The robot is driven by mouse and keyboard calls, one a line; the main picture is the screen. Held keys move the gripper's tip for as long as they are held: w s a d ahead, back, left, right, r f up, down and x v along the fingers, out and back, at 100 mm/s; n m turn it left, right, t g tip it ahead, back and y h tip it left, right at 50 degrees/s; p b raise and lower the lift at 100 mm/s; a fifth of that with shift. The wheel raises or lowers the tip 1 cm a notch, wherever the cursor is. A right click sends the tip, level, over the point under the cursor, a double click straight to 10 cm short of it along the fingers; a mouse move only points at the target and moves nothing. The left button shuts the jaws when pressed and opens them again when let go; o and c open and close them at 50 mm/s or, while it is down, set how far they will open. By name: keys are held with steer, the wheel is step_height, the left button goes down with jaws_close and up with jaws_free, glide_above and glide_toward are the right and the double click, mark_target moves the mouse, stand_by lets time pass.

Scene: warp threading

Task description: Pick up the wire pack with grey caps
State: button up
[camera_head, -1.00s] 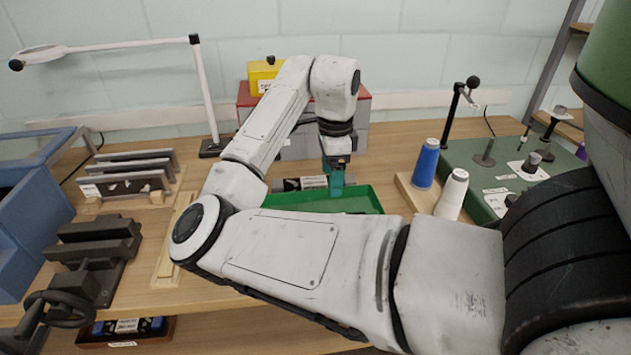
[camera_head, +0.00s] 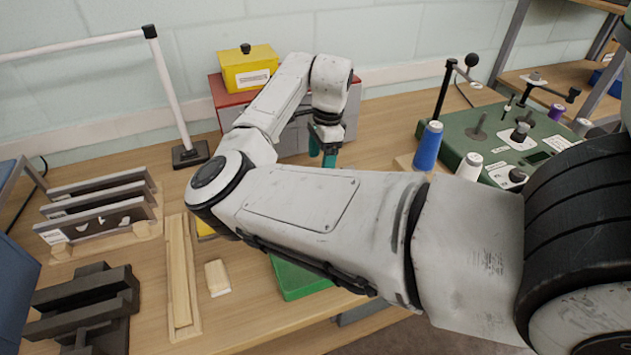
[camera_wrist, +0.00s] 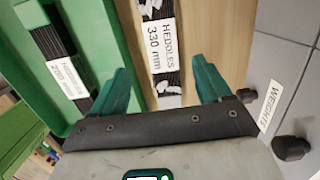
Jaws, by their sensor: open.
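A dark wire pack (camera_wrist: 161,62) with a white label reading "HEDDLES 330 mm" lies on the wooden table in the wrist view. Pale pieces show near its upper part; its end caps are not clear. My gripper (camera_wrist: 160,75) is open, its two teal fingers on either side of the pack's line, with nothing gripped. A second labelled wire pack (camera_wrist: 52,45) lies in the green tray (camera_wrist: 118,35) to the left. In the head view my gripper (camera_head: 322,153) is by the grey drawer box, and my arm hides both packs.
A grey drawer box (camera_wrist: 285,55) labelled "WEIGHTS", with dark knobs, stands close right of my gripper. In the head view are a yellow box (camera_head: 249,68), blue spool (camera_head: 428,147), white spool (camera_head: 469,167), slotted rack (camera_head: 98,215) and the green tray (camera_head: 297,280).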

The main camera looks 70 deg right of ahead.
steer(key=shift+w+a+f+p, duration=0.1)
steer(key=shift+w+f+p, duration=0.1)
steer(key=shift+f, duration=0.85)
steer(key=shift+w+a+f+p, duration=0.1)
steer(key=shift+w+f+p, duration=0.1)
steer(key=shift+f, duration=0.85)
steer(key=shift+w+a+f+p, duration=0.1)
steer(key=shift+w+f, duration=0.1)
steer(key=shift+f, duration=0.85)
steer(key=shift+d, duration=0.1)
jaws_close()
